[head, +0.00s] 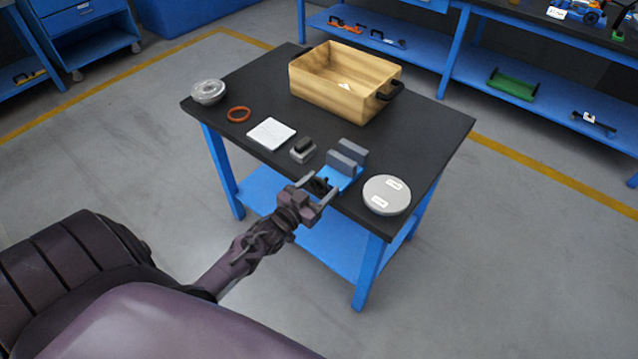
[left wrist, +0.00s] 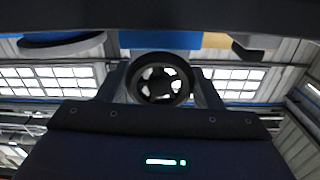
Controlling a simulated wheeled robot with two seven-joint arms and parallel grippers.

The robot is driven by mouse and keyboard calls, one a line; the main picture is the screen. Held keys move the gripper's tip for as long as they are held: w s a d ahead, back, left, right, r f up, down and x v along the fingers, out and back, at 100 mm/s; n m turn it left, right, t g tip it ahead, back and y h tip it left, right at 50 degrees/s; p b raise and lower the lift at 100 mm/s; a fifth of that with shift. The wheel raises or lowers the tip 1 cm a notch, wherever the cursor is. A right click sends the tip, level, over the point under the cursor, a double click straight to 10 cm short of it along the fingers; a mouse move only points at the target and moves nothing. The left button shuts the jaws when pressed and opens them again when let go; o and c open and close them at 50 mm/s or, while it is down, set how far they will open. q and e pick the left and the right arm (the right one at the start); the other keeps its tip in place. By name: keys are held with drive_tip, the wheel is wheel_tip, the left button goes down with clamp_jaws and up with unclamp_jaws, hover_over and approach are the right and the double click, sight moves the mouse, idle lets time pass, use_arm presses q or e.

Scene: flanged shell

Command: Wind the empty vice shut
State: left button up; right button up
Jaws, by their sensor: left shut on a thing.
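The vice (head: 340,178) has a blue body and two grey jaw blocks, and it sits at the near edge of the dark table. A gap shows between its jaws, with nothing seen in it. A dark handwheel (head: 320,184) is at its near end; the left wrist view shows it as a spoked black wheel (left wrist: 160,57). My left gripper (head: 318,187) is shut on the handwheel, one finger on each side. Part of the wheel is hidden by the fingers in the head view. My right gripper is not in view.
On the table (head: 420,135) are a wooden box (head: 335,95) with black handles, a round grey lid (head: 387,195) right of the vice, a small grey block with a dark top (head: 303,150), a white pad (head: 271,134), an orange ring (head: 239,114) and a grey flanged part (head: 208,92).

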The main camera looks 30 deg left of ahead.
use_arm(q)
drive_tip(key=n+p, duration=0.1)
drive_tip(key=n, duration=0.3)
drive_tip(key=shift+s+n, duration=0.1)
drive_tip(key=shift+n, duration=0.2)
drive_tip(key=n+p, duration=0.1)
drive_tip(key=n, duration=0.2)
drive_tip(key=shift+d+n+p, duration=0.1)
drive_tip(key=shift+n+p, duration=0.2)
drive_tip(key=shift+p, duration=0.1)
drive_tip(key=n+p, duration=0.2)
drive_tip(key=n, duration=0.5)
drive_tip(key=n+p, duration=0.2)
drive_tip(key=n, duration=0.2)
drive_tip(key=shift+n, duration=0.4)
drive_tip(key=n+p, duration=0.1)
drive_tip(key=n, duration=0.2)
drive_tip(key=shift+r+n, duration=0.1)
drive_tip(key=shift+n, duration=0.2)
drive_tip(key=n+p, duration=0.1)
drive_tip(key=n, duration=0.3)
drive_tip(key=shift+n+p, duration=0.5)
drive_tip(key=shift+n, duration=0.9)
